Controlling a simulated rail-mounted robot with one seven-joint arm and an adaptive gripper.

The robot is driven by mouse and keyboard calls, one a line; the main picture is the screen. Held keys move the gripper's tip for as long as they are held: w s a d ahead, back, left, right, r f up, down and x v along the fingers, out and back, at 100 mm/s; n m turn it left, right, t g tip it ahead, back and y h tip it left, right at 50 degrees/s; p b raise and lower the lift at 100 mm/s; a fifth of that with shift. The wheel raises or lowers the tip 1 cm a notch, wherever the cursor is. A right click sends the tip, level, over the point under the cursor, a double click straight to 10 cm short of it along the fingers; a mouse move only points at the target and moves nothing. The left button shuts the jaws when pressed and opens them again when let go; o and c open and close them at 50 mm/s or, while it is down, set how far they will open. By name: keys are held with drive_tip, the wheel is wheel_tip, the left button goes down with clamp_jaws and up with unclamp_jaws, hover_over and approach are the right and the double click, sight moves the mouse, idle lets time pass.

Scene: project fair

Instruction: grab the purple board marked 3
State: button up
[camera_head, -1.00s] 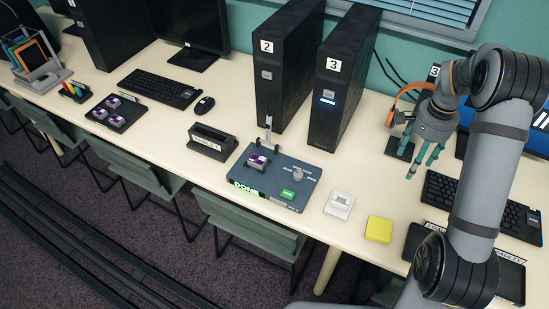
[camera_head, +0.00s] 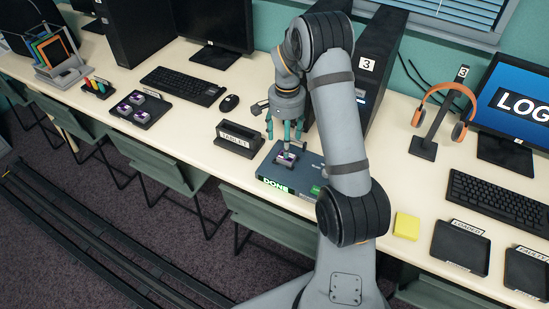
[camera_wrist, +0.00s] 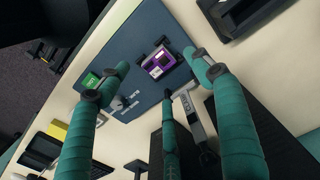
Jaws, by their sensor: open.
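A purple board (camera_head: 286,158) sits on the blue-grey station (camera_head: 310,172) with the green DONE display. In the wrist view the same purple board (camera_wrist: 158,62) lies between my fingertips in the picture; its number is too small to read. My gripper (camera_head: 284,136), with teal fingers, is open and empty just above and behind the board. In the wrist view the open fingers (camera_wrist: 157,73) spread around it and appear apart from it. Several other purple boards (camera_head: 139,106) lie in a dark tray at left; their marks are unreadable.
My arm hides part of the station.

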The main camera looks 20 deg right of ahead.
drive_tip(key=f, duration=0.2)
drive_tip(key=f+p, duration=0.1)
drive_tip(key=f, duration=0.4)
drive_tip(key=shift+s+d, duration=0.2)
drive_tip(key=shift+d, duration=0.1)
drive_tip(key=shift+r, duration=0.1)
drive_tip(key=shift+c, duration=0.5)
drive_tip(key=c, duration=1.3)
drive_tip(key=shift+c, duration=0.2)
